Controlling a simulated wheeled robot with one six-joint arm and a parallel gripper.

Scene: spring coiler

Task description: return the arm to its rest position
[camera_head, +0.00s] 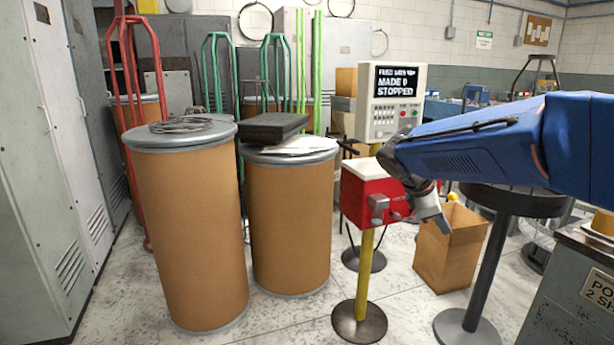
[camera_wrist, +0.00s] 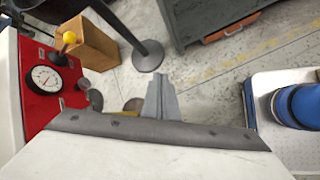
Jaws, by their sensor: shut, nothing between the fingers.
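My gripper (camera_head: 441,224) hangs at the end of my blue arm, in front of the cardboard box and just right of the red box on the yellow post. Its fingers point down and slightly right. In the wrist view the gripper (camera_wrist: 160,98) shows its fingers together, with nothing between them, above the floor. My arm reaches in from the right edge of the head view, roughly level.
The red box (camera_head: 365,199) stands close left of my gripper; its gauge (camera_wrist: 45,78) shows in the wrist view. The control panel (camera_head: 393,125) reads "MADE 0 STOPPED". Two drums (camera_head: 190,230) (camera_head: 290,225) stand left. An open cardboard box (camera_head: 447,255) stands behind my gripper.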

